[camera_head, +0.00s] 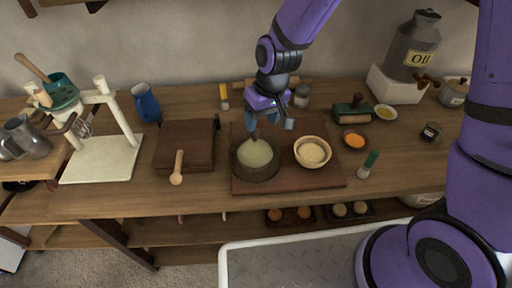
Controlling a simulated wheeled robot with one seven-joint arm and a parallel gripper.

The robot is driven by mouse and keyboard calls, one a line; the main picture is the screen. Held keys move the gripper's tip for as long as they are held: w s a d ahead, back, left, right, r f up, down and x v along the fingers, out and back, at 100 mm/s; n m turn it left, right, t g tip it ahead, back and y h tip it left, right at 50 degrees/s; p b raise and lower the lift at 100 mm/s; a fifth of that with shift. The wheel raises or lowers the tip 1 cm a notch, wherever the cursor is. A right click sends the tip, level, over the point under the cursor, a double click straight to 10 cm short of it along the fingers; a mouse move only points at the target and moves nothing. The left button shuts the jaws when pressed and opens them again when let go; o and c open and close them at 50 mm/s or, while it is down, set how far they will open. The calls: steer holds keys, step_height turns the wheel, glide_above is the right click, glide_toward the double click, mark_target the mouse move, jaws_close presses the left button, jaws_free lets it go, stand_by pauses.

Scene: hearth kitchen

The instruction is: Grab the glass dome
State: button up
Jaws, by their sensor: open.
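What looks like the glass dome (256,155) stands on the left half of a dark wooden board on the table. It shows as a rounded, pale greenish shape on a dark round base; its clear edges are hard to make out. My gripper (270,127) is open and empty just above and slightly right of its top, with the fingers pointing down. The far upper side of the dome is partly hidden by the gripper, and I cannot tell whether a finger touches it.
A wooden bowl (312,152) of pale dough stands close to the right on the same board (290,185). A rolling pin, jars and a green-topped brush (369,163) lie around.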

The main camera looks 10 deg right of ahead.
mark_target(255, 147)
steer(key=shift+w+a+f, duration=0.15)
steer(key=shift+a+f, duration=0.1)
steer(key=shift+f, duration=0.65)
steer(key=shift+w+a+f, duration=0.1)
steer(key=shift+a+f, duration=0.15)
steer(key=shift+f, duration=0.65)
steer(key=shift+w+a+f, duration=0.15)
steer(key=shift+a+f, duration=0.1)
steer(key=shift+f, duration=0.65)
jaws_close()
